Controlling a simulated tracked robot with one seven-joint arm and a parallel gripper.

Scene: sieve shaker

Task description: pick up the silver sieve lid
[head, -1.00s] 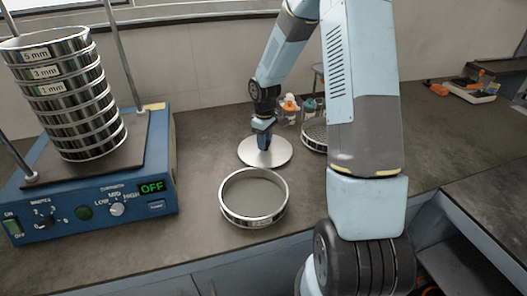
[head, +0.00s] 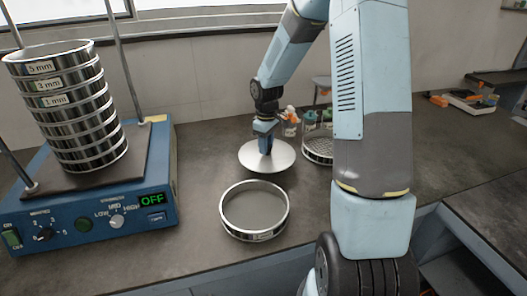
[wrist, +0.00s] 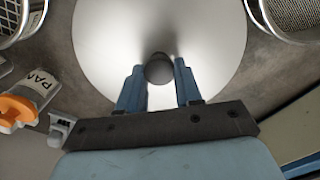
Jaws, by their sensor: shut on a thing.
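The silver sieve lid (head: 281,160) is a round, shiny disc in the middle of the head view, behind the loose sieve. In the wrist view the lid (wrist: 110,40) fills the upper middle, with a dark round knob (wrist: 158,69) at its centre. My gripper (head: 265,148) is above the lid and shut on its knob. The two blue fingers (wrist: 159,88) stand on either side of the knob. The lid looks level and seems slightly raised off the bench.
A loose sieve (head: 255,232) lies in front of the lid. Another sieve (head: 318,149) and small bottles (head: 290,124) stand behind right. The blue shaker (head: 105,215) with its sieve stack (head: 75,120) is at left, its display reading OFF. Bare bench (head: 195,160) lies between.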

